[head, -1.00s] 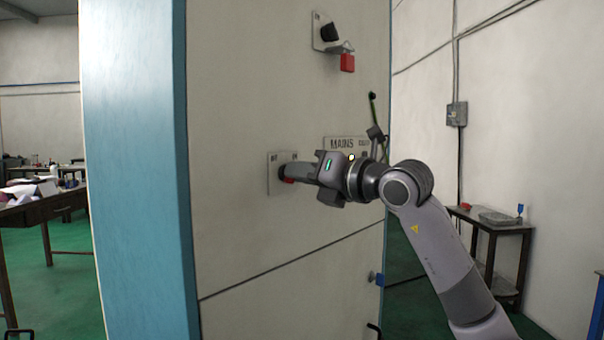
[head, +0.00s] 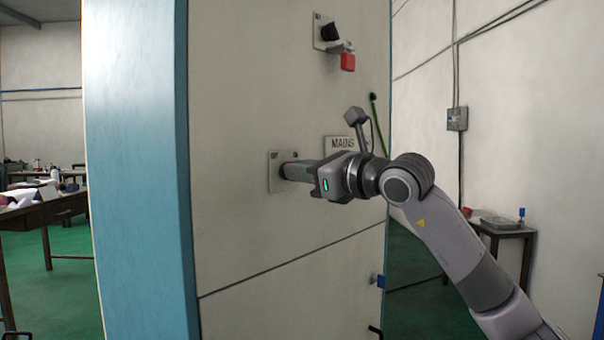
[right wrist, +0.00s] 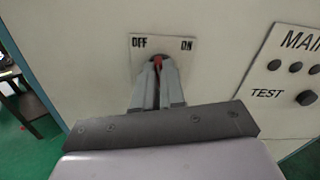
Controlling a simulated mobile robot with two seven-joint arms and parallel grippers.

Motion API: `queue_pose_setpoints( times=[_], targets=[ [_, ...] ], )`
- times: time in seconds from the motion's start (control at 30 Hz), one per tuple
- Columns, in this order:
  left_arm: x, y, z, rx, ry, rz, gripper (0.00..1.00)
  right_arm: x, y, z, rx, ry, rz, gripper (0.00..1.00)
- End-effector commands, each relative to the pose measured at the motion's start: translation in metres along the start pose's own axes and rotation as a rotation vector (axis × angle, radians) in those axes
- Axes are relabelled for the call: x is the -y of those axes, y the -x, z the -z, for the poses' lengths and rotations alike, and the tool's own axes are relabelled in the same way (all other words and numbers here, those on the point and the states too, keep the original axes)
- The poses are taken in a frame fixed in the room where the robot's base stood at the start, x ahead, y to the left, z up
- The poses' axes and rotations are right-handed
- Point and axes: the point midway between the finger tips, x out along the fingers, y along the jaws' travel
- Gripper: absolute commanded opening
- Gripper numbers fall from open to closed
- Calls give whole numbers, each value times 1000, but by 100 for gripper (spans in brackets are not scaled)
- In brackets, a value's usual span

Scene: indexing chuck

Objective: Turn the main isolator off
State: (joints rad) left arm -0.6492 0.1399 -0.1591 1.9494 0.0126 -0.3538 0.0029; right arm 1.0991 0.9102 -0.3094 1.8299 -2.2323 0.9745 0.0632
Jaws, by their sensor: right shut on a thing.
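The main isolator's pale plate (head: 273,180) is on the cabinet front, left of the MAINS label. In the right wrist view the plate (right wrist: 139,53) reads OFF at left and ON at right. A red switch handle (right wrist: 158,62) shows between my fingertips, below and between these words; most of it is hidden, so I cannot tell its exact setting. My right gripper (head: 285,171) is at the plate, its fingers shut on the handle; it also shows in the right wrist view (right wrist: 158,70). My left gripper is not in view.
Higher on the cabinet (head: 240,110) is another black switch (head: 330,32) with a red padlock (head: 347,62) below it. The MAINS panel (right wrist: 282,84) with TEST and several dark buttons is right of the isolator. A small table (head: 505,232) stands at right.

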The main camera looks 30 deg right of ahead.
Motion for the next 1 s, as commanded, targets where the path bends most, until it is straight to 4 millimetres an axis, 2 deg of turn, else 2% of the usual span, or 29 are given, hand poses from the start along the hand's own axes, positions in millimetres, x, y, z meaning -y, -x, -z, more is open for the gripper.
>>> queue_pose_setpoints(
  times=[0.4,1.0],
  targets=[
    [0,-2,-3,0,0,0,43,-1,0,1,-3,235,-1,0],
    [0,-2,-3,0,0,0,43,-2,0,1,-3,287,-1,0]
  ],
)
